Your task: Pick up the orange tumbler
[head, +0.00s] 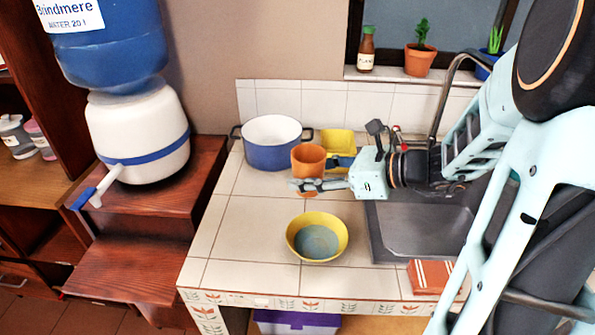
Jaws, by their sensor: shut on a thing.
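The orange tumbler (308,158) is upright over the tiled counter, just in front of the blue pot. My gripper (313,174) reaches in from the right and is shut on the tumbler. One finger crosses in front of its lower part, and the other shows at its right side.
A blue pot (270,150) and a yellow container (338,142) stand close behind the tumbler. A yellow bowl (297,248) is nearer the front. The sink (420,232) lies to the right. The left counter tiles are clear.

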